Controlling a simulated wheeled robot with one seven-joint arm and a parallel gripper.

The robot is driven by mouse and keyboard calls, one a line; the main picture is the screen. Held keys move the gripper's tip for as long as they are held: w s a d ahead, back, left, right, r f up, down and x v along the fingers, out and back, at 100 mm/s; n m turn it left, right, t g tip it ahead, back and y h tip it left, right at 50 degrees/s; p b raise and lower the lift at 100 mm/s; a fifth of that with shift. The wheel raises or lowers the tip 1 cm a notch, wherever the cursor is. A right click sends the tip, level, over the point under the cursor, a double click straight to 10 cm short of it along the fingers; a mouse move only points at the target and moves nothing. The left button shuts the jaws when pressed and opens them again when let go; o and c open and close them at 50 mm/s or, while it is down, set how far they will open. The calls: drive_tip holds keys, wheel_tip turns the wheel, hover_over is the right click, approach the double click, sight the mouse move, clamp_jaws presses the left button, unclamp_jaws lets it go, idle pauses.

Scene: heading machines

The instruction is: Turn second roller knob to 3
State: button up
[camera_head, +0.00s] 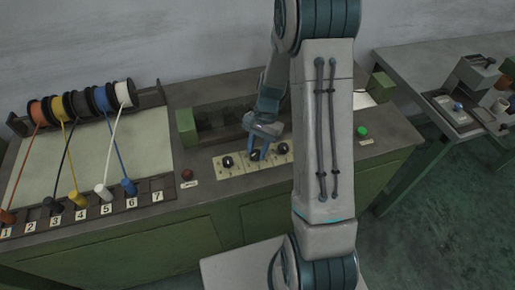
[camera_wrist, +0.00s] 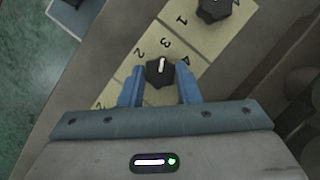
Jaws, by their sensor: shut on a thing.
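The cream knob panel (camera_head: 240,162) on the green machine carries a row of black knobs. My gripper (camera_head: 259,150) reaches down onto the middle visible knob (camera_head: 255,156). In the wrist view my gripper's blue fingers (camera_wrist: 159,87) stand on either side of this black knob (camera_wrist: 160,73) and are shut on it. Its white mark points up in the picture, roughly at the printed 3 (camera_wrist: 165,43), with a 2 to its left and a 4 to its right. The knob's lower part is hidden between the fingers.
Another knob (camera_head: 227,162) is to the left and one (camera_head: 283,148) to the right. A red button (camera_head: 187,175) and a green button (camera_head: 362,131) flank the panel. Coloured wire spools (camera_head: 80,103) stand at left; a grey side table (camera_head: 420,70) is at right.

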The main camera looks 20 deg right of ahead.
drive_tip(key=shift+w, duration=0.1)
idle(0.4)
drive_tip(key=o, duration=1)
drive_tip(key=b+v, duration=0.1)
drive_tip(key=v, duration=1.2)
drive_tip(key=shift+w+d+r, duration=0.1)
drive_tip(key=shift+w+r, duration=0.05)
drive_tip(key=shift+r, duration=0.2)
drive_tip(key=s+a+r+n+t+h, duration=0.1)
drive_tip(key=s+r+n+t, duration=0.1)
drive_tip(key=s, duration=0.4)
drive_tip(key=s+a+r+n+t+h, duration=0.1)
drive_tip(key=s+a+r+n+t, duration=0.1)
drive_tip(key=s, duration=0.4)
drive_tip(key=s+a+r+n+t+h, duration=0.1)
drive_tip(key=s+r+n+t, duration=0.1)
drive_tip(key=s+n, duration=0.3)
drive_tip(key=shift+s+a+r+n, duration=0.2)
drive_tip(key=shift+s+r+n, duration=0.1)
drive_tip(key=shift+s+r, duration=0.55)
